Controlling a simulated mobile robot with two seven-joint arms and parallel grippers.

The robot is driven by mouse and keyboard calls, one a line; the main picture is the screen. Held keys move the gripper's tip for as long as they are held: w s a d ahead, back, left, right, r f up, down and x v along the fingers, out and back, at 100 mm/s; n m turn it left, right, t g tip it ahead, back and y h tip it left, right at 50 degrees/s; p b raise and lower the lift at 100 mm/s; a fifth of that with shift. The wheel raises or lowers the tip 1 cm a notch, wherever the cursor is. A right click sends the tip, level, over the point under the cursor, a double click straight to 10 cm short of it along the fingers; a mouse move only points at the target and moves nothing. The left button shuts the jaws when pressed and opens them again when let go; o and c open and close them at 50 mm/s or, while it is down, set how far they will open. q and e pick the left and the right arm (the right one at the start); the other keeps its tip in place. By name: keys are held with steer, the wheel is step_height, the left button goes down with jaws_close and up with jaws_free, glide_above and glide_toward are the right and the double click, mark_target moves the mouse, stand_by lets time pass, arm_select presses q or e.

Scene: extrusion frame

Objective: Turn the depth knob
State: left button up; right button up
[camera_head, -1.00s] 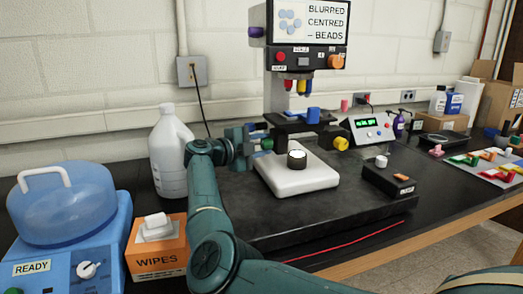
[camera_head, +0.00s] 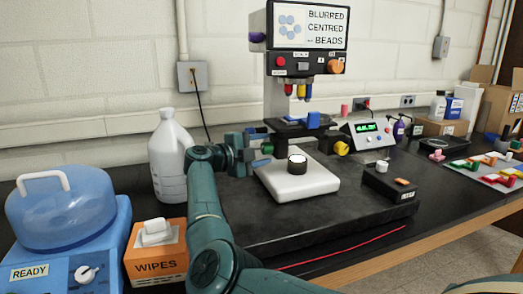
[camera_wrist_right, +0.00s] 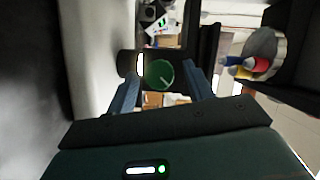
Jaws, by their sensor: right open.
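The green round knob (camera_wrist_right: 159,74) with a pale pointer line is on the microscope's left side in the right wrist view. It lies between the open fingers of my right gripper (camera_wrist_right: 160,92), with a gap to each finger. In the head view my right gripper (camera_head: 262,155) is at the left side of the microscope stage (camera_head: 287,131), and mostly hides the knob there. The microscope also has a yellow knob (camera_head: 341,148), an orange knob (camera_head: 335,67) and a purple knob (camera_head: 258,39). Its screen (camera_head: 309,24) reads "BLURRED CENTRED -- BEADS". My left gripper is out of view.
A white jug (camera_head: 169,155) stands close left of my right gripper. A wipes box (camera_head: 157,250) and a blue machine (camera_head: 65,250) are at front left. The coloured objectives (camera_head: 303,90) hang above the stage. A black box (camera_head: 390,183) sits at right on the dark slab.

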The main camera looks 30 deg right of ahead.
steer(key=s+a+r, duration=0.1)
steer(key=s+a, duration=0.1)
steer(key=a, duration=1.1)
steer(key=shift+r+b, duration=0.15)
steer(key=shift+b, duration=0.3)
